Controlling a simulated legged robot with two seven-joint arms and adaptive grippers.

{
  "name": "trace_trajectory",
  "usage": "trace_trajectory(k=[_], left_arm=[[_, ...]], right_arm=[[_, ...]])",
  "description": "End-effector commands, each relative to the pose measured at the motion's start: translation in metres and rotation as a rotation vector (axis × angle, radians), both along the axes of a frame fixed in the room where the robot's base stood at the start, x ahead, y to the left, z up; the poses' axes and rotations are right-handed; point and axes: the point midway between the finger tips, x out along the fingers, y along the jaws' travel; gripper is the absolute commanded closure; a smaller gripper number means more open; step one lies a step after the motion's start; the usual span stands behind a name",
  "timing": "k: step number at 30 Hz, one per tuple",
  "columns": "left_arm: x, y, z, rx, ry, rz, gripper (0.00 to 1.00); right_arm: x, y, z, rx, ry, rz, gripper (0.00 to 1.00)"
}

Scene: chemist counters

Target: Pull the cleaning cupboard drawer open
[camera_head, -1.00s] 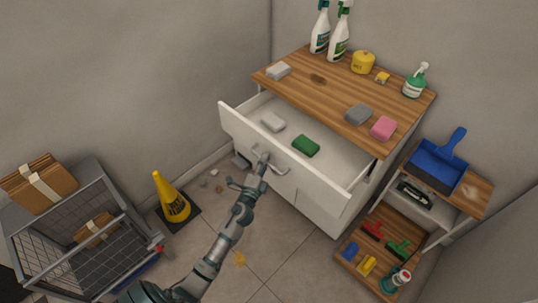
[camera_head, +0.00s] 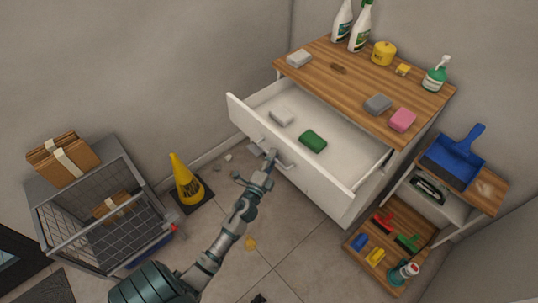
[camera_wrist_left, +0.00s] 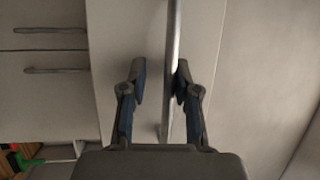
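The cleaning cupboard (camera_head: 385,112) has a wooden top, and its white top drawer (camera_head: 322,186) stands well out from the body. A white sponge and a green sponge (camera_head: 312,141) lie inside. My left gripper (camera_head: 271,160) is at the drawer's metal bar handle (camera_head: 289,166). In the left wrist view, my gripper's two fingers (camera_wrist_left: 161,75) are apart, on either side of the handle bar (camera_wrist_left: 174,35). The bar is close to the right finger, with a gap to the left one; contact is unclear. My right gripper does not show.
Spray bottles, sponges and a yellow tin (camera_head: 383,53) stand on the cupboard top. A yellow cone (camera_head: 185,181) and a wire cart (camera_head: 108,222) stand at left. A low shelf with a blue dustpan (camera_head: 453,160) is at right. Floor before the drawer is mostly clear.

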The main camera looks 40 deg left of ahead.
Motion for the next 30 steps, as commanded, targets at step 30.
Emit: trace_trajectory(k=[30], left_arm=[[-0.106, -0.035, -0.018, -0.001, -0.003, 0.004, 0.63]], right_arm=[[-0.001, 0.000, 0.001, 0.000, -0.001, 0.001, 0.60]])
